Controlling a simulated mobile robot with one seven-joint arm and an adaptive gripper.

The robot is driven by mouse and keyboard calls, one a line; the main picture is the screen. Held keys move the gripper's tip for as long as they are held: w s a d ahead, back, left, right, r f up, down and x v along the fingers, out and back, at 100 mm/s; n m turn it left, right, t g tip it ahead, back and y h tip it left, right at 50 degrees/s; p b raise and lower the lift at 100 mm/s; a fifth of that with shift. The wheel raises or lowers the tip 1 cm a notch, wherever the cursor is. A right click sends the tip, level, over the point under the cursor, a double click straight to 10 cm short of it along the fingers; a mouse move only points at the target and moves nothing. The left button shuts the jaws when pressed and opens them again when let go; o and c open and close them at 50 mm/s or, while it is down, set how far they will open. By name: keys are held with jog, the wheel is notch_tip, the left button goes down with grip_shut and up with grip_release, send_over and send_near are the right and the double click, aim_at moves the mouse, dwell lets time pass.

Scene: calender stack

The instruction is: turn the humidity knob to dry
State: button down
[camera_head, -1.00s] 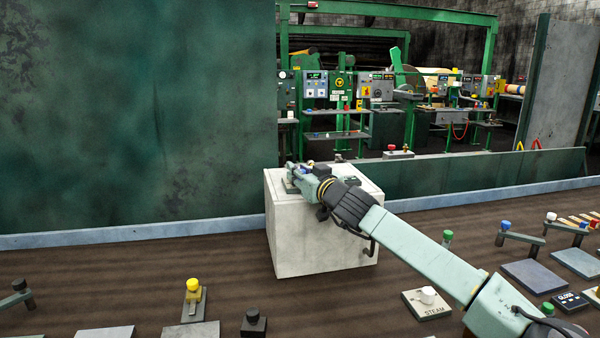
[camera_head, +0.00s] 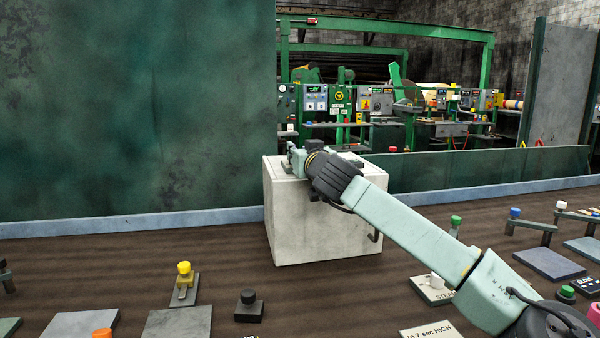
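No knob labelled humidity can be read in this view. My gripper (camera_head: 294,158) is at the top left edge of a pale square block (camera_head: 320,230). My dark wrist covers much of the block's top, and the fingertips are small and partly hidden by it. I cannot tell whether the fingers are open or shut, or whether they touch anything. Part of a dark plate (camera_head: 350,161) shows on the block's top behind the wrist.
The brown bench holds a yellow knob (camera_head: 184,268), a black knob (camera_head: 248,297) and a white knob (camera_head: 436,281) on a plate marked STEAM, partly behind my arm. A green wall (camera_head: 130,110) rises at left. Green machinery stands behind a low barrier (camera_head: 480,171).

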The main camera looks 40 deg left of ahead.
jog(key=t+b, duration=0.1)
jog(key=b, duration=0.1)
jog(key=m+h+b, duration=0.1)
jog(key=b, duration=0.1)
jog(key=shift+f+t, duration=0.3)
jog(key=shift+t, duration=0.1)
jog(key=shift+r+m+t+h+b, duration=0.3)
jog(key=shift+m+t+h+b, duration=0.2)
jog(key=shift+m+h+b, duration=0.35)
jog(key=c, duration=1.3)
grip_release()
jog(key=shift+c, duration=0.2)
jog(key=v, duration=1.2)
jog(key=shift+d, duration=0.1)
